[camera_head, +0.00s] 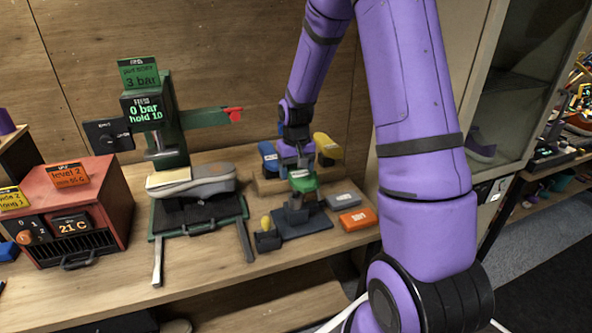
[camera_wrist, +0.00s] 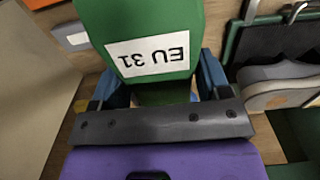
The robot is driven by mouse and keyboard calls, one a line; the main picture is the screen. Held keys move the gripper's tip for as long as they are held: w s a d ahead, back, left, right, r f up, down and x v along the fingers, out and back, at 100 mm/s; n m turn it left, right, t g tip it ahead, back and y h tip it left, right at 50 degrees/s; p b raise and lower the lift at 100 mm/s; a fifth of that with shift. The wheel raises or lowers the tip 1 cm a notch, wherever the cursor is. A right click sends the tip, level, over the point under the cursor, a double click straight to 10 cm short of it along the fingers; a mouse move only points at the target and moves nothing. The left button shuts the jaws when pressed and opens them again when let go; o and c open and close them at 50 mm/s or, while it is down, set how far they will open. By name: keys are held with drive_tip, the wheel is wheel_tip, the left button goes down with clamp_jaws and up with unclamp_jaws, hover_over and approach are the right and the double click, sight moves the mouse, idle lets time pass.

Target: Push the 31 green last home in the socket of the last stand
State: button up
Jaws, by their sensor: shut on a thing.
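The green last (camera_head: 303,182) stands over the last stand (camera_head: 303,222), a dark piece with a flat blue-grey base on the bench. In the wrist view the green last (camera_wrist: 160,22) fills the top middle, its white label reading EU 31 upside down. My gripper (camera_head: 298,156) comes down from above and is shut on the green last. In the wrist view the blue fingers of my gripper (camera_wrist: 158,90) lie on either side of it. The socket and the lower end of the last are hidden, so I cannot tell how deep it sits.
A blue last (camera_head: 268,155) and a yellow last (camera_head: 328,147) are on a wooden rack behind. A grey block (camera_head: 343,200) and an orange block (camera_head: 357,219) lie right of the stand. A green press (camera_head: 170,125) with a grey sole (camera_head: 205,185) stands left, beside a red heater box (camera_head: 95,200).

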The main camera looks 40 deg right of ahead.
drive_tip(key=shift+f, duration=2.25)
drive_tip(key=o, duration=1.3)
wheel_tip(320, 180, up, 11)
drive_tip(key=shift+f, duration=0.1)
drive_tip(key=s+a+r+n+t, duration=0.1)
drive_tip(key=s+a+r, duration=0.35)
drive_tip(key=r, duration=0.25)
drive_tip(key=s+a+r+t, duration=0.1)
drive_tip(key=s+a+r, duration=0.2)
drive_tip(key=s+r, duration=0.35)
drive_tip(key=s+a+r+t, duration=0.1)
drive_tip(key=s+r, duration=0.1)
drive_tip(key=s, duration=0.3)
drive_tip(key=s+a+r+n+t, duration=0.1)
drive_tip(key=s+a+r, duration=0.1)
drive_tip(key=s, duration=0.3)
drive_tip(key=s+a+r+n+t, duration=0.1)
drive_tip(key=s+a+r, duration=0.1)
drive_tip(key=s, duration=0.3)
drive_tip(key=shift+s+a+r, duration=0.15)
drive_tip(key=shift+a+r, duration=0.1)
drive_tip(key=shift+r, duration=0.35)
